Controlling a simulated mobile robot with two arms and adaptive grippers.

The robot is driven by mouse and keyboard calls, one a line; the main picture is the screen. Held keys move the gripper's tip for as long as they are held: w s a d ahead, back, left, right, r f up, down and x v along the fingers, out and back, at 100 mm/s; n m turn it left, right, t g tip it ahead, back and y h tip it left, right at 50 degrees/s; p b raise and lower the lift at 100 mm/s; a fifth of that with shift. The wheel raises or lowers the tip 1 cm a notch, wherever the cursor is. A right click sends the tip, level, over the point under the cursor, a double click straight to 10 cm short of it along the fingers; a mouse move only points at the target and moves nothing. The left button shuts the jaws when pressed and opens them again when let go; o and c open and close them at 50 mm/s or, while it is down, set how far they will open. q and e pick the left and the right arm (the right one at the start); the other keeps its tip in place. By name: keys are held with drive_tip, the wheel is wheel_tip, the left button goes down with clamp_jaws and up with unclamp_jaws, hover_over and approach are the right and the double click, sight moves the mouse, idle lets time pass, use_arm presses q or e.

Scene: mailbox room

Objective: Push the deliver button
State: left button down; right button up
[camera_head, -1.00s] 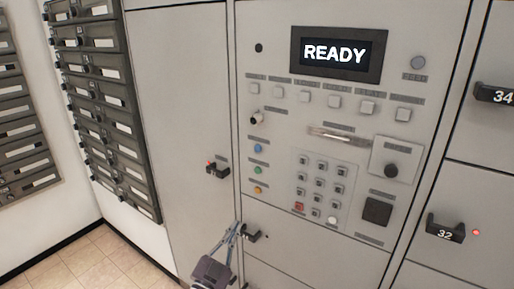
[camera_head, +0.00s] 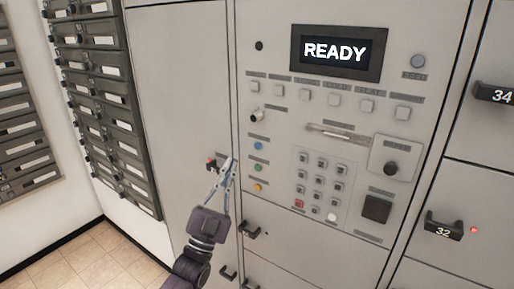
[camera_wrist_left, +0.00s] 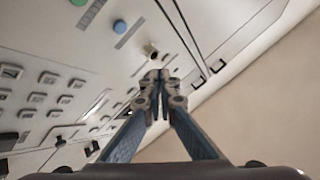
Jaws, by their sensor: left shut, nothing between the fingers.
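A pale locker panel shows a row of square buttons (camera_head: 334,101) under a dark screen (camera_head: 335,53) reading READY. The small labels are too blurred to tell which button is deliver. My left gripper (camera_head: 230,163) is shut and empty, pointing up, left of these coloured buttons in the picture. My right gripper is out of view.
Mailboxes (camera_head: 104,100) line the left wall.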

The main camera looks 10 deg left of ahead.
use_arm(q)
drive_tip(key=b, duration=0.4)
approach(258, 135)
wheel_tip(258, 135, up, 3)
drive_tip(key=shift+w+d+r+b, duration=0.1)
drive_tip(key=shift+w+b, duration=0.15)
drive_tip(key=shift+w, duration=0.25)
drive_tip(key=shift+w+d+b, duration=0.15)
drive_tip(key=shift+w+b, duration=0.1)
drive_tip(key=shift+w, duration=0.25)
idle(0.3)
drive_tip(key=shift+w+d+b, duration=0.15)
drive_tip(key=shift+w+b, duration=0.2)
drive_tip(key=shift+w, duration=0.05)
